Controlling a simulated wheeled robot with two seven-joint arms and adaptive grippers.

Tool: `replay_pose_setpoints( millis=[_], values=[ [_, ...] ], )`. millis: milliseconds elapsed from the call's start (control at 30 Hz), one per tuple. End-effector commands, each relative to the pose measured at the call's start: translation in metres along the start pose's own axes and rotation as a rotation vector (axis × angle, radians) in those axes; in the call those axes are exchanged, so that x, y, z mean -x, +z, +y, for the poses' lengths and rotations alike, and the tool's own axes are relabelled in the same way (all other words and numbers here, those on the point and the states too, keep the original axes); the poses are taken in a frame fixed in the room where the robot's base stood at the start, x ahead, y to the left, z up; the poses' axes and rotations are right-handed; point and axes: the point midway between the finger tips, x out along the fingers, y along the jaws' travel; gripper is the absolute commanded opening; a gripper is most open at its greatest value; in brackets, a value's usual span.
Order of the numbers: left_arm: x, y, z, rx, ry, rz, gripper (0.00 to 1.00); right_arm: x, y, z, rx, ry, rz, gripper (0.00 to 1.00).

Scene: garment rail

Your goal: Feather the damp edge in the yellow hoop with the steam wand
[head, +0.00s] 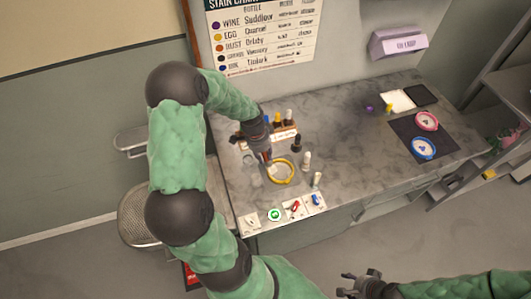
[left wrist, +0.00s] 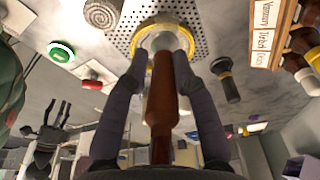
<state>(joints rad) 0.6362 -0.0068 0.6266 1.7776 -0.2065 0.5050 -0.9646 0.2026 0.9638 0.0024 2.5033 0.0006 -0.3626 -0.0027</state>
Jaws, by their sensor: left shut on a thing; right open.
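The yellow hoop (head: 292,176) lies on a grey perforated plate near the counter's front; it also shows in the left wrist view (left wrist: 191,48). My left gripper (head: 267,159) is above the hoop's left side, its fingers pointing down. It is shut on a red-brown tapered tool (left wrist: 162,105), whose far end overlaps the hoop's pale inside. I cannot tell whether the tool touches the cloth, or for sure that it is the steam wand. The damp edge is not discernible. My right gripper (head: 360,284) is open and empty, off the counter at the bottom.
A labelled rack of bottles (head: 285,134) stands behind the hoop. Small upright containers (head: 306,161) stand right of it. Green (head: 274,214), red (head: 295,207) and blue (head: 316,200) controls line the front edge. Pink (head: 426,120) and blue (head: 424,147) hoops lie far right. The counter's middle is clear.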

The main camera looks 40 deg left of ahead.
Motion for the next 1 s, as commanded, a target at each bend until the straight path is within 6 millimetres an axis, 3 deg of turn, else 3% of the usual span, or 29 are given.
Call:
replay_pose_setpoints(
  millis=[1000],
  values=[
    [0.000, 0.004, 0.030, -0.003, 0.000, 0.000, 0.00, 0.002, 0.000, -0.001, 0.000, 0.000, 0.000, 0.52]
  ],
)
